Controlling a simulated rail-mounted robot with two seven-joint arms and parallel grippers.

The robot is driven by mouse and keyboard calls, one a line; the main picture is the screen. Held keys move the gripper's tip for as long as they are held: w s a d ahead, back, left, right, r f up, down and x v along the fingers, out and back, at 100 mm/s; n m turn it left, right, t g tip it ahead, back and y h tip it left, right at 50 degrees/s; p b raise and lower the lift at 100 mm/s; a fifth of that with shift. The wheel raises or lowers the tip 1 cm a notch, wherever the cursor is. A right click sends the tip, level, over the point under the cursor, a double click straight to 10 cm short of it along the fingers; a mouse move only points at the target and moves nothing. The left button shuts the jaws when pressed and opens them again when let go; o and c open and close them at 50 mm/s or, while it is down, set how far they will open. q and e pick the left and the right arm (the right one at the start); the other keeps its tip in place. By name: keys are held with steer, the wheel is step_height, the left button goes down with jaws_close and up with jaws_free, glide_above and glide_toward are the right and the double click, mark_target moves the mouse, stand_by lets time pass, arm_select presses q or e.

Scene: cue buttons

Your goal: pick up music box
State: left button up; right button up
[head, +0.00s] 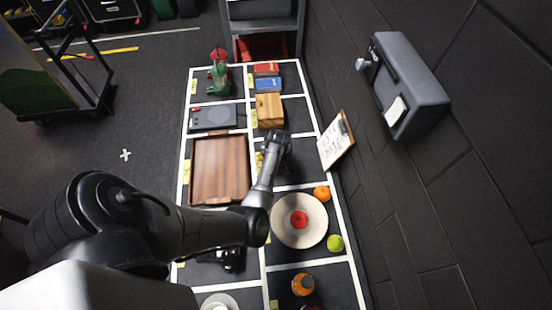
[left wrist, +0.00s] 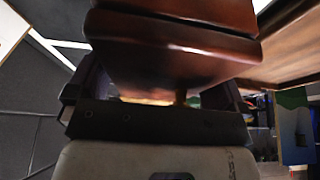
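The music box appears to be the small light-brown wooden box (head: 269,111) in the right column of the shelf grid in the head view. My left gripper (head: 277,138) is just below it in the picture, close to its near side. In the left wrist view a red-brown wooden box (left wrist: 175,50) fills the space in front of the gripper (left wrist: 165,98). The fingers stand wide apart at its two sides. Whether they touch it is hidden. My right gripper is not in view.
A wooden tray (head: 220,170) lies left of my arm. Behind the box are a blue box (head: 268,85) and a red box (head: 265,69). A round plate (head: 299,221), an orange (head: 322,193) and a clipboard (head: 336,142) are to the right, near the dark wall.

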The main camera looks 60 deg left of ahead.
arm_select(q)
steer(key=c, duration=1.5)
steer(key=shift+r, duration=0.2)
